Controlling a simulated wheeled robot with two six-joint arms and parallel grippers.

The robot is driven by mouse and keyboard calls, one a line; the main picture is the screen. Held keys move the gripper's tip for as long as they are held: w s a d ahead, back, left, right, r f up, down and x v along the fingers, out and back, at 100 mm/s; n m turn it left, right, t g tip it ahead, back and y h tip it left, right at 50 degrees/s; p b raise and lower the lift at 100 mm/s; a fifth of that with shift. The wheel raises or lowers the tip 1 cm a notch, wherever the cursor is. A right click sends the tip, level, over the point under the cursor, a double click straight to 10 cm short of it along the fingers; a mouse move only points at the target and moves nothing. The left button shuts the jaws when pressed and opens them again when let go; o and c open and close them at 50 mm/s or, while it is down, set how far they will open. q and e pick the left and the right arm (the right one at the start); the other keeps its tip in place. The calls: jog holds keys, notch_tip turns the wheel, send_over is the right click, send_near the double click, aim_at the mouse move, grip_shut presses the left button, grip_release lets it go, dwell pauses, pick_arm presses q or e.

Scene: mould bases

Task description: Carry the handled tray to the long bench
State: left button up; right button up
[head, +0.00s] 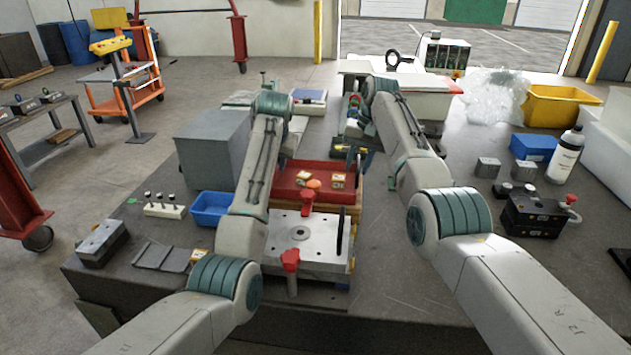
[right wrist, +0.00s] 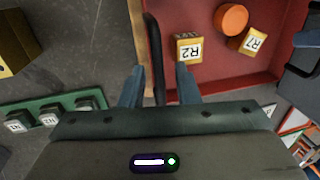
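The handled tray (head: 318,170) is red inside with wooden walls and sits on the grey worktop behind the steel mould plate. It holds small labelled yellow-and-white blocks (right wrist: 190,47) and an orange round piece (right wrist: 231,19). In the right wrist view its black handle (right wrist: 154,55) stands between the fingers of my right gripper (right wrist: 160,86), which are apart with gaps beside the handle. My right gripper (head: 356,160) is at the tray's right side in the head view. My left gripper (head: 283,160) is at the left side, mostly hidden by its arm. Which surface is the long bench is unclear.
A mould plate with a red knob (head: 290,260) stands in front of the tray. A grey box (head: 214,150) and blue bin (head: 210,208) are left. A yellow bin (head: 560,106) and white bottle (head: 565,155) are right. A separate low table (head: 42,110) stands far left.

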pick_arm(q)
grip_shut()
pick_arm(e)
grip_shut()
pick_arm(q)
jog(key=shift+r, duration=0.25)
pick_arm(e)
jog(key=shift+r, duration=0.2)
